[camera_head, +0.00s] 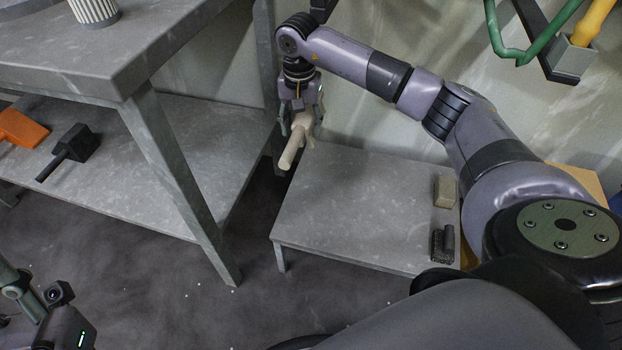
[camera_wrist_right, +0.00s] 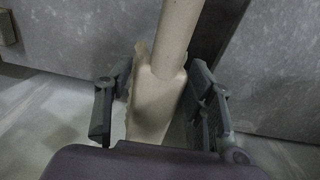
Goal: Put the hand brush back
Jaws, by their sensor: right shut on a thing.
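A pale cream brush-like thing (camera_head: 295,140), which I take for the hand brush, is held in my right gripper (camera_head: 302,125). Its round handle points down and to the left in the head view. In the right wrist view the wide part of the brush (camera_wrist_right: 157,100) sits between the two dark fingers of the right gripper (camera_wrist_right: 160,105), and the handle runs away to the top. The brush is by the far left corner of the low grey table; I cannot tell its exact height. Part of my left gripper (camera_head: 45,305) shows at the lower left; its jaws are unclear.
The low grey table (camera_head: 335,205) bears a tan block (camera_head: 445,191) and a dark block-like thing (camera_head: 443,243) on its right side; its middle is clear. A workbench (camera_head: 80,50) at left has a lower shelf (camera_head: 160,195) with a black mallet (camera_head: 70,150) and an orange thing (camera_head: 20,128).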

